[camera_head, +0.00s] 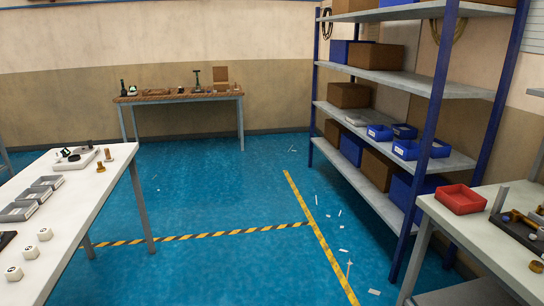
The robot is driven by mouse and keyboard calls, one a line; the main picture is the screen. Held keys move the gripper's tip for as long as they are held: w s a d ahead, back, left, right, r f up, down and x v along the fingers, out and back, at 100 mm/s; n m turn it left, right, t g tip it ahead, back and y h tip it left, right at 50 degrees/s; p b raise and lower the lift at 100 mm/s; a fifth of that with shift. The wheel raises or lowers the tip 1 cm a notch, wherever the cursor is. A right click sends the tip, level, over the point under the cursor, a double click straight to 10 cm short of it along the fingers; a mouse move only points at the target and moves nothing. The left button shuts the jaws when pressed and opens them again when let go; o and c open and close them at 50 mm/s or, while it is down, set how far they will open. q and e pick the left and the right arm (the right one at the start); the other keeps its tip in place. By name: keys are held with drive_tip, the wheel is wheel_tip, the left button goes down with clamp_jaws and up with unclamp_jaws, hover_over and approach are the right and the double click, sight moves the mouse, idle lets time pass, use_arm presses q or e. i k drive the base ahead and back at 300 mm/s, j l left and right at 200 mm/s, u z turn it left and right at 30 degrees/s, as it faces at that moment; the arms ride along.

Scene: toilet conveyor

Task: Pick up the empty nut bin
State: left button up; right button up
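No label shows which container is the nut bin. A red open bin (460,200) sits on the right table and looks empty. Small blue open bins (380,133) stand on a middle shelf of the rack; one more (406,150) sits nearer the front, and their insides are hard to make out. Grey open trays (18,212) stand in a row on the left table; their contents are too small to tell. Neither of my grippers is in view.
The white left table (75,215) also holds white numbered blocks (12,273). The blue-post rack (436,95) holds cardboard boxes (349,95). Metal parts lie on the right table (490,235). A wooden workbench (178,96) stands at the back. Open blue floor (215,200) has striped tape and scattered litter.

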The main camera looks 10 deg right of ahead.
sight(409, 151)
drive_tip(key=i+z, duration=0.35)
drive_tip(key=i, duration=0.35)
drive_tip(key=i+j+z, duration=0.35)
drive_tip(key=i, duration=0.35)
drive_tip(key=i+z, duration=0.4)
drive_tip(key=i+j+z, duration=0.1)
drive_tip(key=z, duration=0.25)
drive_tip(key=i+j+z, duration=0.25)
drive_tip(key=i+z, duration=0.15)
drive_tip(key=i+j+z, duration=0.65)
drive_tip(key=j+z, duration=0.3)
drive_tip(key=j, duration=0.15)
drive_tip(key=i, duration=0.05)
